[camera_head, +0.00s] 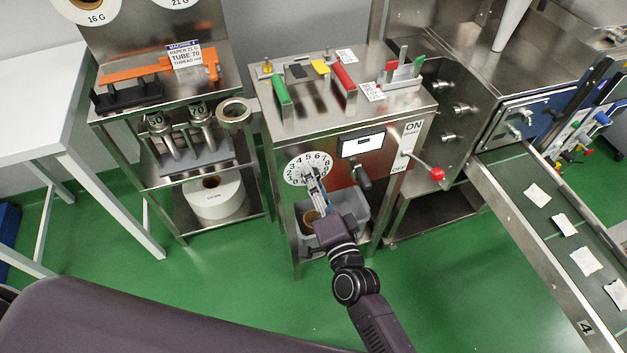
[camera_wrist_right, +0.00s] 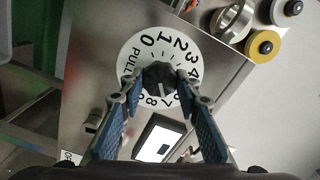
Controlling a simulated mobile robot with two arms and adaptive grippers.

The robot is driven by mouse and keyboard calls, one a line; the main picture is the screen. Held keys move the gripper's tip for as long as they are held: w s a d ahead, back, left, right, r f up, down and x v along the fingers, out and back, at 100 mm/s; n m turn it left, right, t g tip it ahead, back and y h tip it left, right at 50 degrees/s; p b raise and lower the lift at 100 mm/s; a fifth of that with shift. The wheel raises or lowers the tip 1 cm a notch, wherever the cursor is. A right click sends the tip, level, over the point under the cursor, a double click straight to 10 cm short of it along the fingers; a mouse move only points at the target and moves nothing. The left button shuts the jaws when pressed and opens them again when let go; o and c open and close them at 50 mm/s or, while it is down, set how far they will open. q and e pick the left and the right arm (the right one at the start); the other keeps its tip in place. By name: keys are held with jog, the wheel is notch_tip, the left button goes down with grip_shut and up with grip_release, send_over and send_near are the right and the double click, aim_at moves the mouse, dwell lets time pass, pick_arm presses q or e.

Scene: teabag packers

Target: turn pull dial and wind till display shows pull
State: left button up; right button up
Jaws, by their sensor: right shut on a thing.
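The white pull dial (camera_head: 296,171) is on the front of the steel machine, with digits around its rim; the wrist view also shows the word PULL on its face (camera_wrist_right: 133,62). My right gripper (camera_head: 312,174) is shut on the dark knob (camera_wrist_right: 158,86) at the dial's centre, one finger on each side. The display (camera_head: 362,144) is lit white beside the dial, and it also shows in the wrist view (camera_wrist_right: 156,143); its text is too small to read. A dark crank handle (camera_head: 362,178) sits below the display. My left gripper is not in view.
An ON/OFF lever with a red ball (camera_head: 437,173) stands right of the display. A grey bin (camera_head: 352,208) sits under the dial, partly behind my right arm. A conveyor (camera_head: 540,222) with white packets runs at the right. Green floor is open in front.

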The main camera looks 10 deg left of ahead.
dwell(0.5)
jog(key=o, duration=1.2)
jog(key=shift+c, duration=0.2)
jog(key=shift+s, duration=0.1)
jog(key=v, duration=1.2)
